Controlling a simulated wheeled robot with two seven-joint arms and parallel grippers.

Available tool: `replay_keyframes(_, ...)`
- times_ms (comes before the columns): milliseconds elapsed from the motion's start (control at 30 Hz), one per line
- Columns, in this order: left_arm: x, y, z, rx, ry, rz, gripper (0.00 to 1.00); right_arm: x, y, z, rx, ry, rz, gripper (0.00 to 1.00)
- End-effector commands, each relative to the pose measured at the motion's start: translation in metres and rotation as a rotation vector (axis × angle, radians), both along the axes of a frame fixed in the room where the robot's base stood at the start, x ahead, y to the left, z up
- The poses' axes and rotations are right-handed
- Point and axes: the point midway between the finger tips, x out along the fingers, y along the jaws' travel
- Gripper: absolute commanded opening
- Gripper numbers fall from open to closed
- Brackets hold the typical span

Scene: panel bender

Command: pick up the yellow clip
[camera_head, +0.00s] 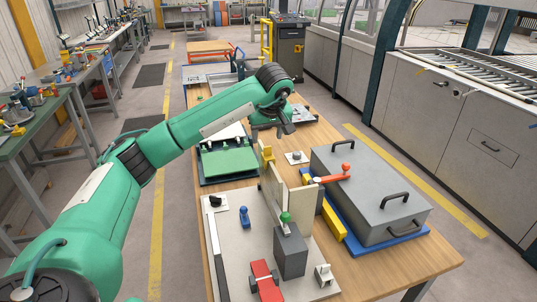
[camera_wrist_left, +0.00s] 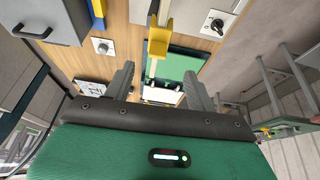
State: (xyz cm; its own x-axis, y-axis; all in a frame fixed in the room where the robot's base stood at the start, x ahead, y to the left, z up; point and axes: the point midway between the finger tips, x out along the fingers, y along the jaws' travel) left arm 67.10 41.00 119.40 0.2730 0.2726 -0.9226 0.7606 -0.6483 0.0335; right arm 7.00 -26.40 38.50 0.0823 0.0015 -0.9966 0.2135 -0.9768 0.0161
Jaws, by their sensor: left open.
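The yellow clip (camera_head: 267,152) sits at the top far corner of an upright cream panel (camera_head: 272,185) on the wooden table. In the left wrist view the clip (camera_wrist_left: 159,40) lies ahead of and roughly between my open fingers, on the end of the thin panel edge. My left gripper (camera_head: 268,128) is just above and beyond the clip in the head view, its fingers pointing down and partly hidden by the wrist. In the left wrist view the gripper (camera_wrist_left: 159,72) is open, with nothing held between its fingers. My right gripper is in neither view.
A grey lidded box (camera_head: 365,190) with black handles stands right of the panel, with a red-orange handled tool (camera_head: 333,175) near it. A green board (camera_head: 229,162) lies left. A grey block (camera_head: 290,250) with a green knob and a red clamp (camera_head: 266,281) stand in front.

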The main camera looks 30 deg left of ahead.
Motion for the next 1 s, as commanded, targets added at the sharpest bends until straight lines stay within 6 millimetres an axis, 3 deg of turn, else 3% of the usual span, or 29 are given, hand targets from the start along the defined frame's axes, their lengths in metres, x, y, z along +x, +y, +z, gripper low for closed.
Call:
replay_keyframes(167,0.007,0.007,-0.022,0.0,0.003,0.0,0.56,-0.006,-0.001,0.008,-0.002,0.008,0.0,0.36)
replay_keyframes(500,0.013,0.011,-0.045,-0.002,0.004,0.001,0.56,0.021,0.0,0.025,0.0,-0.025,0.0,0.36)
replay_keyframes(733,0.02,0.017,-0.072,-0.001,0.002,-0.001,0.56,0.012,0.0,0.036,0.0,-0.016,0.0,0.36)
replay_keyframes(1000,0.021,0.018,-0.078,0.0,0.0,-0.001,0.56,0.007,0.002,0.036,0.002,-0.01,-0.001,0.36)
